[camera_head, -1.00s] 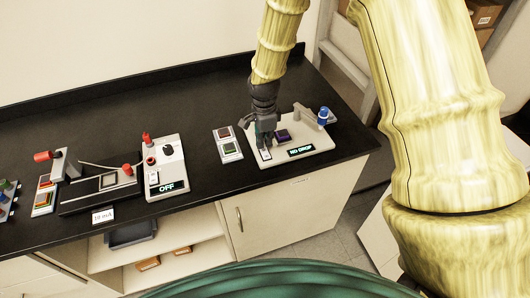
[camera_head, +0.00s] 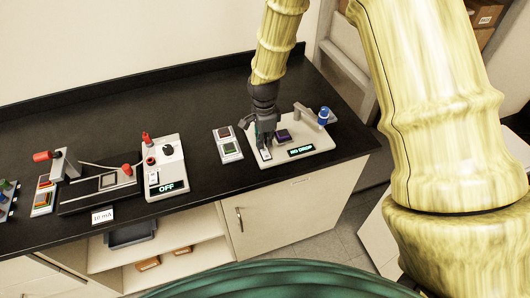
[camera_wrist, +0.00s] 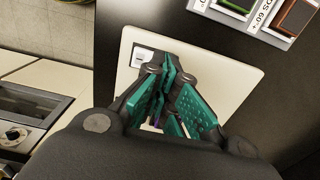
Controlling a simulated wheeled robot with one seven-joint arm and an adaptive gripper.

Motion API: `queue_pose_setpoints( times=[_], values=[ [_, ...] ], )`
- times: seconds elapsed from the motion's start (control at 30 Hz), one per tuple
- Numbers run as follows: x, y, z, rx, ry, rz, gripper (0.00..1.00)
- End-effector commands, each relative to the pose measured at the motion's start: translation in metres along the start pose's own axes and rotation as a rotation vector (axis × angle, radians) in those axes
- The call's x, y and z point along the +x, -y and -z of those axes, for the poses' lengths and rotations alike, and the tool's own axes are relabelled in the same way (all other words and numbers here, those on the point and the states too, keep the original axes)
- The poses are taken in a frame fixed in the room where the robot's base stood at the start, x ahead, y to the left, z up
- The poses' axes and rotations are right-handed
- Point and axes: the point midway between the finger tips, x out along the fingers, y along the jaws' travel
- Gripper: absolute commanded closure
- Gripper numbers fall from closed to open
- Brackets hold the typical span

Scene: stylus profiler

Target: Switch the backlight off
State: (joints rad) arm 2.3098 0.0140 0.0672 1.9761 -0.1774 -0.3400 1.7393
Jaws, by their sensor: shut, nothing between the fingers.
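The instrument with a pale base plate (camera_head: 312,148) stands at the right end of the black bench. Its display (camera_head: 301,150) reads NO DROP. A small white switch (camera_head: 265,155) is at the plate's front left; it also shows in the wrist view (camera_wrist: 142,57). I cannot read its label or tell its position. My gripper (camera_head: 267,145) points down just behind this switch, low over the plate. In the wrist view its green fingers (camera_wrist: 169,76) are together with nothing between them, beside the switch. Whether they touch it is unclear.
A blue knob (camera_head: 323,114) on an arm rises at the plate's right. A dark stage (camera_head: 284,135) is right of my gripper. Further left stands a control box (camera_head: 166,168) reading OFF.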

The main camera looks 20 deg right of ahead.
Motion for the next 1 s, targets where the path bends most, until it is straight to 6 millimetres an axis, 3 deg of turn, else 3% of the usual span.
queue_pose_setpoints(
  times=[1.0],
  values=[
    [0.012, 0.000, 0.000, -0.001, 0.000, 0.000, 1.00]
  ],
)
